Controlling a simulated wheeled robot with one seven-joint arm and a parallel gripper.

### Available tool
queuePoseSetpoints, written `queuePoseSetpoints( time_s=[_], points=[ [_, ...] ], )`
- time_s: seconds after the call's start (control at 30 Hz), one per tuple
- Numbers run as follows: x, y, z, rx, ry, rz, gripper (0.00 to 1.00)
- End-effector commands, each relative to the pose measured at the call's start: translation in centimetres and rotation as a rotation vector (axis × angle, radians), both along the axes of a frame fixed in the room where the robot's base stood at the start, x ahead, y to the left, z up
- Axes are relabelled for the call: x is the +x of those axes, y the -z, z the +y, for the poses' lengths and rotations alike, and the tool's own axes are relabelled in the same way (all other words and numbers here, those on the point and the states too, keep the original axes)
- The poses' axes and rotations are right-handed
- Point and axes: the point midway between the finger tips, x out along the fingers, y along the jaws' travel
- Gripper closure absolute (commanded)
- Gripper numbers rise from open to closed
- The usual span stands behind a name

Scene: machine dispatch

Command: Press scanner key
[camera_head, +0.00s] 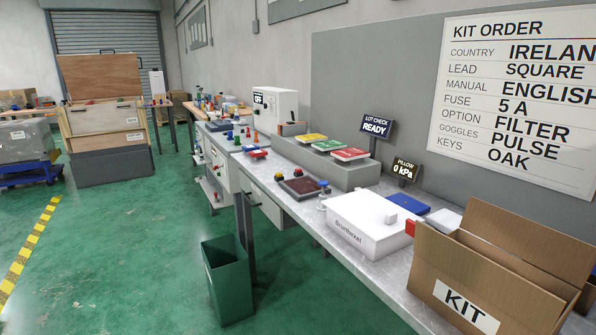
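No key in view is labelled as the scanner key, so I cannot tell which one it is. A dark screen (376,126) reading "LOT CHECK READY" stands on a post behind the bench. A dark red pad (303,188) lies on the bench in front of the grey raised block. Small coloured pieces sit around it, including a blue and red one (324,187) at its right; they are too small to tell what they are. My gripper is not in view.
A white box (369,224), a small screen reading "0 kPa" (405,170) and an open cardboard KIT box (480,285) occupy the bench's right. Red, yellow and green flat items lie on the grey block (335,175). A green bin (228,280) stands on the floor; open floor lies left.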

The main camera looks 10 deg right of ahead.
Motion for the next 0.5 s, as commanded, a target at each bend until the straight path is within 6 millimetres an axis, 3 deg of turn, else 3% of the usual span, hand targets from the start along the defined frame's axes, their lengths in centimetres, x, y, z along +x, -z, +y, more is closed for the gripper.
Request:
queuePoseSetpoints(
  time_s=[0.07, 0.43, 0.5],
  points=[
    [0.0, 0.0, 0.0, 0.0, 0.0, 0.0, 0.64],
    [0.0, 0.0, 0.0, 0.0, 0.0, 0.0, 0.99],
    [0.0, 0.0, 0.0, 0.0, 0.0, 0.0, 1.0]
  ],
)
